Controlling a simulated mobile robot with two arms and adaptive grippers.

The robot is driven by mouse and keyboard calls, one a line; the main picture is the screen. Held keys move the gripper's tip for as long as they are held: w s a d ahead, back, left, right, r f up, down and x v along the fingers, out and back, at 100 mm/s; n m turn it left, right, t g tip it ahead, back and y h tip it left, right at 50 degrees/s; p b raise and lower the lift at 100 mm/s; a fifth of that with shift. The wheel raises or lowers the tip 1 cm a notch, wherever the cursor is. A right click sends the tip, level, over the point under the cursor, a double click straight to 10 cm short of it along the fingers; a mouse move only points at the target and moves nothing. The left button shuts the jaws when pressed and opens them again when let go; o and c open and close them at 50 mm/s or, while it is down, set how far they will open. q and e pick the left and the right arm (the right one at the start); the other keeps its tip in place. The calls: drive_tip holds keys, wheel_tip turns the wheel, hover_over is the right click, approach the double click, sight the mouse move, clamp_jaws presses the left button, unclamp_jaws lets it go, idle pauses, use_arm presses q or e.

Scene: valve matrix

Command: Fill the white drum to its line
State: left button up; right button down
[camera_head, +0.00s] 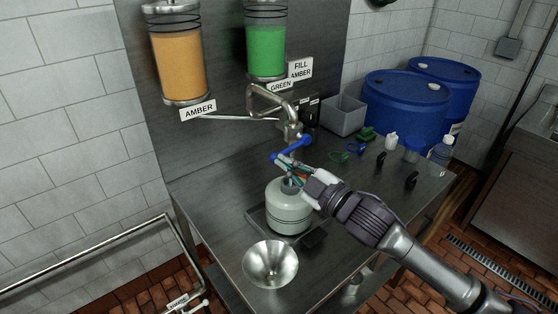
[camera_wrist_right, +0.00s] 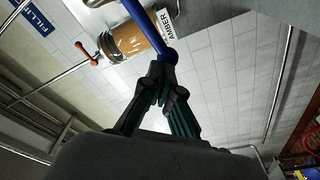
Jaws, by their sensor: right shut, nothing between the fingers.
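The white drum (camera_head: 288,212) stands upright on the steel bench, below the tap (camera_head: 291,128). Its fill line and the level inside cannot be made out. My right gripper (camera_head: 279,160) is shut and empty, above the drum's top and close to the blue lever (camera_head: 298,146) of the tap. In the right wrist view the fingertips (camera_wrist_right: 164,76) are together just by the round end of the blue lever (camera_wrist_right: 144,26); contact cannot be told. The amber cylinder (camera_head: 179,65) and green cylinder (camera_head: 266,50) hang on the back panel. A sign (camera_head: 300,69) reads FILL AMBER. My left gripper is not in view.
A steel funnel (camera_head: 270,264) lies at the bench's front. A grey bin (camera_head: 344,115), blue barrels (camera_head: 403,104) and small bottles (camera_head: 391,142) are at the back right. The bench's left part (camera_head: 205,180) is clear.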

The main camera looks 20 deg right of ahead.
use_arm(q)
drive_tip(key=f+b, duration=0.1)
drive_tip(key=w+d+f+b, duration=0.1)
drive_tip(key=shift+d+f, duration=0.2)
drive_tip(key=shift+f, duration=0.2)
use_arm(e)
drive_tip(key=d+v, duration=0.1)
drive_tip(key=v, duration=0.6)
drive_tip(key=shift+w+d+f, duration=0.15)
drive_tip(key=shift+w+f, duration=0.05)
drive_tip(key=shift+w, duration=0.15)
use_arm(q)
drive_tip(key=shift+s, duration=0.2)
